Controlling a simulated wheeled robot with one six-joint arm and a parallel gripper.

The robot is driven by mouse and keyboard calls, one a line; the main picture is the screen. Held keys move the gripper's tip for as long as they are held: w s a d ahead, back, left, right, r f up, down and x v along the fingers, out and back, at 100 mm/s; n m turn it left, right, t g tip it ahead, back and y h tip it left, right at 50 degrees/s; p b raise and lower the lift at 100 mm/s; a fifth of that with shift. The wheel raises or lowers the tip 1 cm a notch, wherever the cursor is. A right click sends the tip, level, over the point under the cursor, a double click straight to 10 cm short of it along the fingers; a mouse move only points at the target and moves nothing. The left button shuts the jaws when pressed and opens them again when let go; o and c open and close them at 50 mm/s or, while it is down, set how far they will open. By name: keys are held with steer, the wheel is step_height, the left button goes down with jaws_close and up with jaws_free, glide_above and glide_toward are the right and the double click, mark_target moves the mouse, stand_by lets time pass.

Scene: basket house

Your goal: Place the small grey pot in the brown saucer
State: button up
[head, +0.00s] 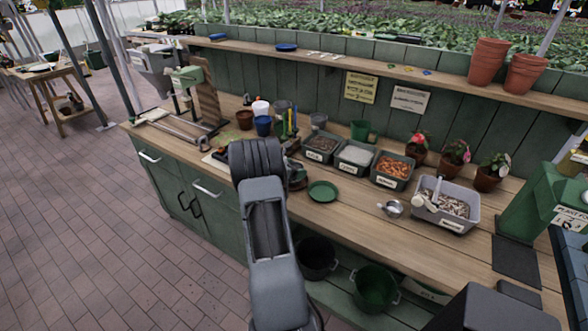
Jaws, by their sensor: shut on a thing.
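My arm reaches up from the bottom of the head view, and its dark ribbed wrist is over the front edge of the bench, left of the green saucer. My gripper's fingers are hidden behind this wrist, so what they hold does not show. A grey pot (281,107) stands among the cups at the back of the bench. Another small grey container (318,120) stands to its right. I cannot tell which is the task's small pot.
A green saucer (323,197) lies right of my wrist. Brown (244,119), white (261,107) and blue (263,126) pots stand behind it. Filled bins (390,182), a metal scoop (392,208), a grey tub (455,223) and potted flowers (488,180) line the right side.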

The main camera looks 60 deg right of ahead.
steer(key=shift+f, duration=0.15)
steer(key=o, duration=0.9)
steer(key=shift+r, duration=0.2)
steer(key=w+a+r+m+t+y+b, duration=0.1)
steer(key=a+r+m+t+y, duration=0.25)
steer(key=a, duration=1.25)
steer(key=w+a+r+m+t+y, duration=0.15)
steer(key=a+r+m, duration=0.35)
steer(key=a, duration=1)
steer(key=s+a+r+m+t+y, duration=0.1)
steer(key=s+a+y, duration=0.3)
steer(key=a, duration=0.5)
steer(key=s+a+r+m+t+y, duration=0.1)
steer(key=s+a+m+t+y, duration=0.1)
steer(key=a, duration=0.8)
steer(key=shift+s+a+r+m+y, duration=0.15)
steer(key=shift+s+a+m+y, duration=0.15)
steer(key=shift+s+m+y, duration=0.85)
steer(key=shift+w+h, duration=0.15)
steer(key=shift+h, duration=0.1)
